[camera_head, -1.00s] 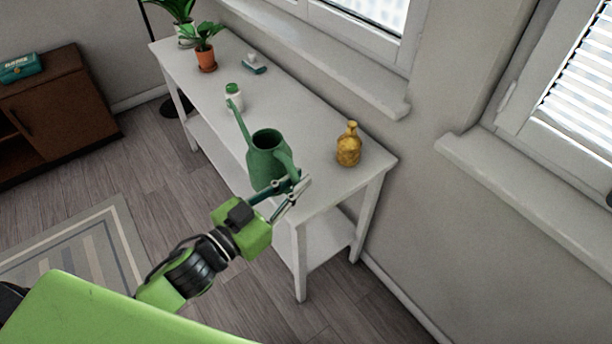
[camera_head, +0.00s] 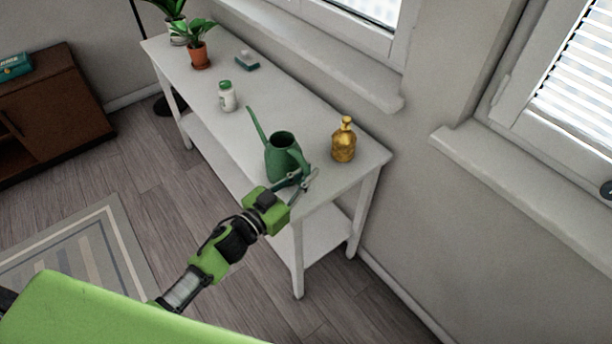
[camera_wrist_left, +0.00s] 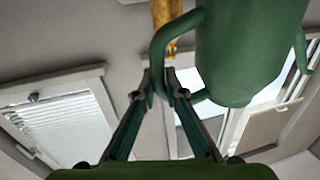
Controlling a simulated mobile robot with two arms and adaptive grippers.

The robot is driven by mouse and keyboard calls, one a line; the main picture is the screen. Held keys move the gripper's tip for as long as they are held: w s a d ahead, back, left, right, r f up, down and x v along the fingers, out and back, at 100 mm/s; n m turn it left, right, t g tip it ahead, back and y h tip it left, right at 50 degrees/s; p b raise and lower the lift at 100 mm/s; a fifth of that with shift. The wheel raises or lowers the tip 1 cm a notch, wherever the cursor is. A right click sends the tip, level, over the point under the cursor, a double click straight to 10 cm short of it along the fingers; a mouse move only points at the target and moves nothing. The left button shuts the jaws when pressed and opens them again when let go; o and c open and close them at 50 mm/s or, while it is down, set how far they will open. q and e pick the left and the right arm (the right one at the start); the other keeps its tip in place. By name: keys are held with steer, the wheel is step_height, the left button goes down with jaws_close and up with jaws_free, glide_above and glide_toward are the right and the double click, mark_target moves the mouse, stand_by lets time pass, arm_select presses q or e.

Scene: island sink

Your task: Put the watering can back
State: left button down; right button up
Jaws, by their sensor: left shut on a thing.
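The green watering can (camera_head: 281,160) is upright at the near end of the white table (camera_head: 335,187), its long spout pointing left and away. I cannot tell whether its base touches the tabletop. My left gripper (camera_head: 303,180) is shut on the can's handle, on the near right side of the can. In the left wrist view the fingertips (camera_wrist_left: 165,85) close on the handle loop, with the can's body (camera_wrist_left: 250,50) to the right. The gripper hides part of the can's lower side. My right gripper is not in view.
A gold bottle (camera_head: 344,142) stands just right of the can. A white bottle with a green cap (camera_head: 227,97), a potted plant (camera_head: 199,54) and a small blue item (camera_head: 247,61) stand farther back. The tabletop between the can and plants is mostly clear.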

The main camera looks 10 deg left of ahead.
arm_select(q)
steer(key=shift+f, duration=0.25)
steer(key=shift+f, duration=0.15)
steer(key=c, duration=2.1)
jaws_free()
steer(key=shift+r, duration=0.2)
steer(key=b+v, duration=0.1)
steer(key=v, duration=1.1)
steer(key=shift+f, duration=0.1)
